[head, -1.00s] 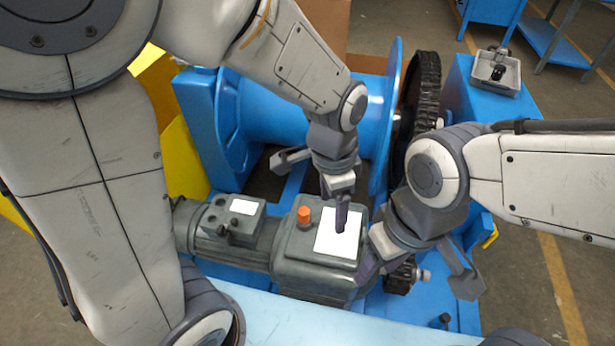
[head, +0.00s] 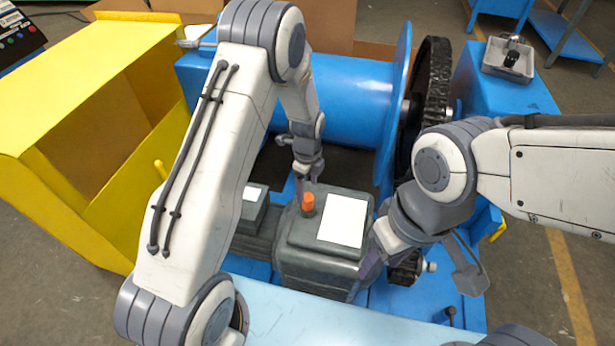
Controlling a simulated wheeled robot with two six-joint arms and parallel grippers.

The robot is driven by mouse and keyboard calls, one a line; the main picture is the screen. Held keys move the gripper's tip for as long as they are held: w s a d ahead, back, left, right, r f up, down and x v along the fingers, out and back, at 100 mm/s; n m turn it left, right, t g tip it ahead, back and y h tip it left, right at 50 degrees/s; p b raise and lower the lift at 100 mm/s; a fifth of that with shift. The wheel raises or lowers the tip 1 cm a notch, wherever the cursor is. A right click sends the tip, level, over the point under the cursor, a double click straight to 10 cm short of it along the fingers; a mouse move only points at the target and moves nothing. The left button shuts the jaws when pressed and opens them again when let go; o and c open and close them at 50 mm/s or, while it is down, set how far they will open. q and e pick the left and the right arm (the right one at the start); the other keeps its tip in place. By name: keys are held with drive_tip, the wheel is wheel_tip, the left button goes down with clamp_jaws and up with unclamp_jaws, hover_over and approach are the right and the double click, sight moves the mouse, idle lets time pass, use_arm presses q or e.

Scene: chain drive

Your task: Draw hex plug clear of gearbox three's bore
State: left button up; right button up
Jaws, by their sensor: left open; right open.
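The orange hex plug (head: 308,204) stands upright on top of the dark grey gearbox (head: 309,245), left of a white label plate. How deep it sits in the bore cannot be seen. My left gripper (head: 292,165) is open and empty just behind the plug in the picture; one finger's tip shows close to the plug's far side, the other is further back and left. My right gripper (head: 418,275) is open, its fingers spread on either side of the small dark sprocket (head: 406,268) at the gearbox's right; whether it touches the sprocket cannot be told.
A blue winch drum (head: 350,100) and large dark chain wheel (head: 432,90) stand behind. A yellow guard (head: 90,90) is at left. A grey tray (head: 508,62) sits on a blue block at back right. My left arm partly hides the motor (head: 252,240).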

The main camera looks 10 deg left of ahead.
sight(307, 197)
use_arm(q)
wheel_tip(307, 197, down, 6)
drive_tip(key=shift+r, duration=0.1)
drive_tip(key=shift+c, duration=0.4)
clamp_jaws()
drive_tip(key=shift+r+p, duration=3.45)
drive_tip(key=shift+r, duration=1.05)
drive_tip(key=shift+r, duration=0.1)
